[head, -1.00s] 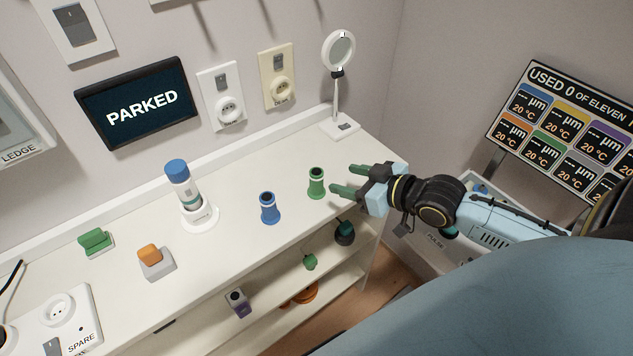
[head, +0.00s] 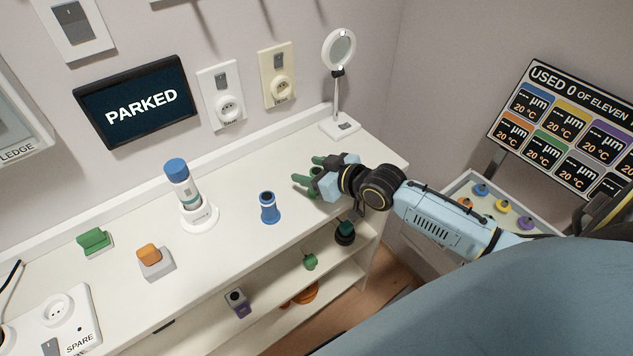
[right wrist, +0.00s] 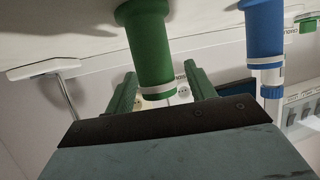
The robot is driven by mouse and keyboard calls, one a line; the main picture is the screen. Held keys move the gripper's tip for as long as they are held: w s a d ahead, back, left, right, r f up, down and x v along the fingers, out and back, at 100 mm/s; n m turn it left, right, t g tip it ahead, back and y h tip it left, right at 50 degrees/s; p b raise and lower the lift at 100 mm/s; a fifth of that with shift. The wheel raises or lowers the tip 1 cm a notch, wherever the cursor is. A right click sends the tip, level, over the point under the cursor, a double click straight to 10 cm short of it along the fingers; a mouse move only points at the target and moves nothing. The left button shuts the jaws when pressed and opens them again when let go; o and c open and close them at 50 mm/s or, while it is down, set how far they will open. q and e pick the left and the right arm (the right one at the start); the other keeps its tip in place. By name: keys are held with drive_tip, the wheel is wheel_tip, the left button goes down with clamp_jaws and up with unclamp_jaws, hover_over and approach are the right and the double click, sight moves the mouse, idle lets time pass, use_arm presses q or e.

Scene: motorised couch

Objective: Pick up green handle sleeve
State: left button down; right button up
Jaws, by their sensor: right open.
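The green handle sleeve (right wrist: 150,50) stands on the shelf top, and in the right wrist view, which is upside down, it is between the two green fingers of my right gripper (right wrist: 160,92). The fingers are open, with a gap showing on each side of the sleeve. In the head view my right gripper (head: 309,170) surrounds the sleeve and mostly hides it. A similar blue sleeve (head: 269,208) stands to the left, and it also shows in the right wrist view (right wrist: 265,40). My left gripper is not in view.
A ring lamp (head: 339,50) stands behind the gripper. A blue-capped device (head: 181,180) stands in a white holder further left. Orange (head: 149,254) and green (head: 94,240) blocks sit nearer the front left. Lower shelves hold small items. The shelf top (head: 240,180) between these is clear.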

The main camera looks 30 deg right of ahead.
drive_tip(key=shift+w, duration=0.1)
drive_tip(key=c, duration=1)
drive_tip(key=shift+c, duration=0.2)
